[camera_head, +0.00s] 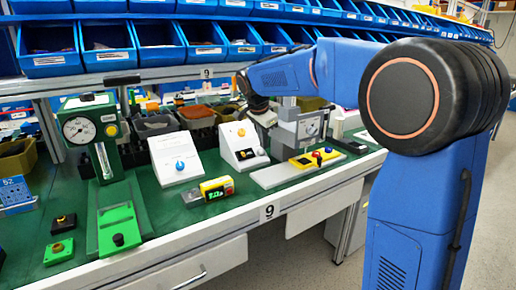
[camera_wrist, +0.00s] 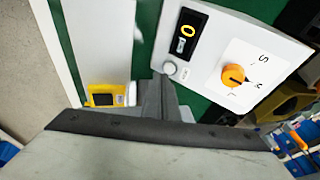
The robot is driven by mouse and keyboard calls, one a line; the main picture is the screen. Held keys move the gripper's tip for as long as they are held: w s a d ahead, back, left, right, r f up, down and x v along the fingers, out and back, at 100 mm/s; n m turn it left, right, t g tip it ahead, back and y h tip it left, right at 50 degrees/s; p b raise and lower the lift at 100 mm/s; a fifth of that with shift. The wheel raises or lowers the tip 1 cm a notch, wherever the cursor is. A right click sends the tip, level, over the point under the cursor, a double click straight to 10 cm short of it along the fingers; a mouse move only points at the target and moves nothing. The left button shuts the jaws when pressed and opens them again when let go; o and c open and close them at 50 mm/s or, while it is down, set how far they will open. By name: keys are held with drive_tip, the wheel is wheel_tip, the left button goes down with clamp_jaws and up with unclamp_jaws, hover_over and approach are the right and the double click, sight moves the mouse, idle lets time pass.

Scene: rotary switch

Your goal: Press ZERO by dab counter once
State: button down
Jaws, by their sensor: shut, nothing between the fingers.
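A white sloped panel (camera_wrist: 215,60) fills the upper right of the wrist view. It has a dark display (camera_wrist: 184,35) with an orange 0, a small round pale grey button (camera_wrist: 169,68) at its corner, and an orange rotary knob (camera_wrist: 233,75) with letters around it. In the head view the same panel (camera_head: 229,143) stands mid-bench. My gripper (camera_wrist: 157,82) is shut and empty, with its tips close beside the grey button in the wrist view. I cannot tell whether they touch it. The small labels are too blurred to read.
A white panel with a blue knob (camera_head: 180,166) stands to the left. A yellow box with coloured buttons (camera_head: 314,158) is at the right, and a yellow handheld device (camera_head: 216,188) lies in front. A green dial stand (camera_head: 90,135) is at the far left. Blue bins (camera_head: 104,47) hang above.

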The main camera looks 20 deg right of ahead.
drive_tip(key=v, duration=1)
drive_tip(key=shift+r, duration=0.25)
drive_tip(key=shift+s+d, duration=0.1)
drive_tip(key=s+d+f+n+y, duration=0.1)
drive_tip(key=s+d+f+n, duration=0.25)
drive_tip(key=s, duration=0.65)
drive_tip(key=s+d+f+n+y, duration=0.1)
drive_tip(key=s+d+f+n, duration=0.2)
drive_tip(key=s, duration=0.8)
drive_tip(key=s+f+n+t, duration=0.1)
drive_tip(key=s+f+n, duration=0.6)
drive_tip(key=s+f, duration=0.8)
drive_tip(key=s, duration=0.4)
drive_tip(key=shift+f+y, duration=0.3)
